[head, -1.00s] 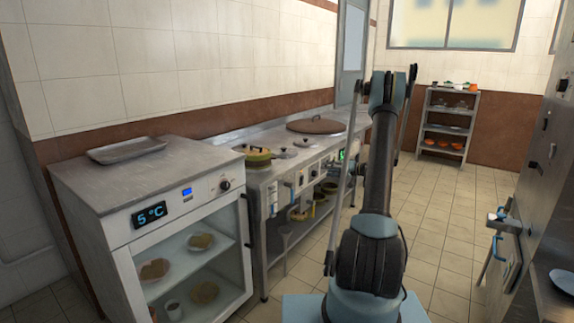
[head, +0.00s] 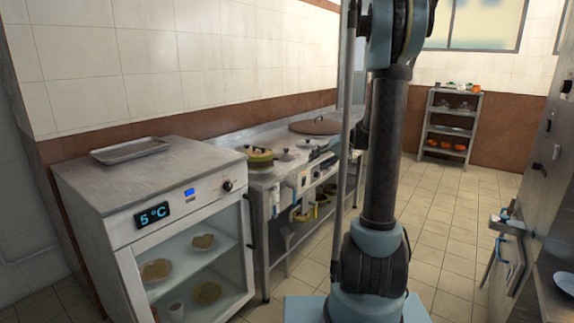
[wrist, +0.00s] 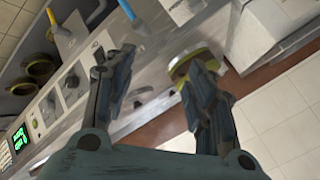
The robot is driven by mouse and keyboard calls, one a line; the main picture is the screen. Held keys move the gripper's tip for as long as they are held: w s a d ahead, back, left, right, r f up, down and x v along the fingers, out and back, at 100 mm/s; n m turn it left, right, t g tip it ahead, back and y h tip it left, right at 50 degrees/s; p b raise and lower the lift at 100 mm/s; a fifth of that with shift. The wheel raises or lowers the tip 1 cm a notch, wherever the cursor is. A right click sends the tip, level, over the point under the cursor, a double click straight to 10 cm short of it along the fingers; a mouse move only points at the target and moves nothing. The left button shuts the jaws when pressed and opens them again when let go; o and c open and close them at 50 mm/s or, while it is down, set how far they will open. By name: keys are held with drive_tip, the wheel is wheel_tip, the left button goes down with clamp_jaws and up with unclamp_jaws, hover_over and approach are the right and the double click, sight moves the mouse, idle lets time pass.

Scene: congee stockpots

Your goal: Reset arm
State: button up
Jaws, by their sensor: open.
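My gripper (wrist: 155,85) shows in the wrist view with its two dark fingers spread apart and nothing between them. The wrist view is strongly tilted. A yellow-green pot (wrist: 197,62) appears beyond the right finger and is partly hidden by it; I cannot tell whether they touch. In the head view my arm stands upright right of the middle, and my gripper is out of that view. The same pot (head: 258,158) sits on the near end of the steel stove counter (head: 270,180).
A glass-front cooler (head: 190,225) reading 5 °C stands at left with a tray (head: 130,150) on top. A large brown lid (head: 316,125) is on the far counter. A shelf (head: 448,125) stands at the back. Tiled floor (head: 455,235) is clear right of my arm.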

drive_tip(key=s+a+r+g+h, duration=0.1)
drive_tip(key=s+a+h, duration=0.1)
drive_tip(key=s, duration=1)
drive_tip(key=s+d+f+h, duration=0.2)
drive_tip(key=s+f, duration=0.1)
drive_tip(key=s, duration=0.7)
drive_tip(key=s+d+f+g+h, duration=0.1)
drive_tip(key=s+d+f+h, duration=0.1)
drive_tip(key=s, duration=0.7)
drive_tip(key=s+d+f+g+h, duration=0.1)
drive_tip(key=s+d+f+h, duration=0.1)
drive_tip(key=s, duration=0.8)
wheel_tip(320, 180, down, 2)
drive_tip(key=shift+s+d+m+h, duration=0.3)
drive_tip(key=shift+s+d, duration=0.05)
drive_tip(key=shift+d, duration=0.2)
